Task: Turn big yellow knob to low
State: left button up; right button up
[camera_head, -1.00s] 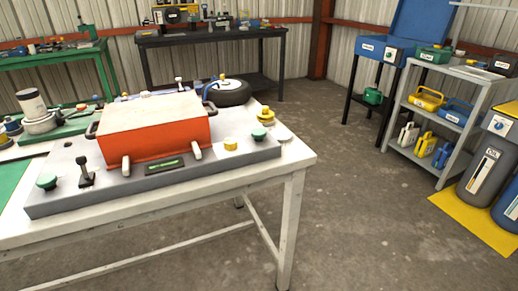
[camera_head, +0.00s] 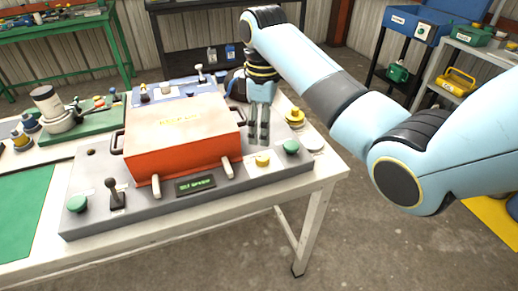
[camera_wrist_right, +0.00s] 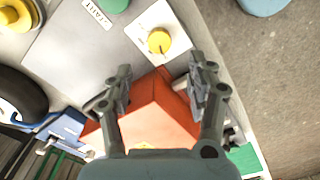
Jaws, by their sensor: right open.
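A larger stepped yellow knob (camera_head: 295,117) stands at the right back of the grey panel (camera_head: 138,214); it shows at the top left corner of the right wrist view (camera_wrist_right: 15,15). A smaller yellow knob (camera_head: 262,160) sits at the panel's front right; in the right wrist view it is on a white plate (camera_wrist_right: 158,41). My right gripper (camera_head: 259,140) points down beside the orange box, just behind the smaller knob. Its fingers (camera_wrist_right: 160,75) are apart, with that knob beyond their tips and nothing held. Knob settings are too small to read. My left gripper is out of view.
The orange box (camera_head: 180,155) fills the panel's middle, left of my gripper. A green button (camera_head: 291,146) is right of the smaller knob, and a black lever (camera_head: 115,195) is at the left. A tyre (camera_head: 237,85) lies behind.

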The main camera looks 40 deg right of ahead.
aim_at(262, 156)
notch_tip(262, 156, down, 9)
jog(key=shift+d+r, duration=0.1)
dwell(0.3)
jog(key=c, duration=1.1)
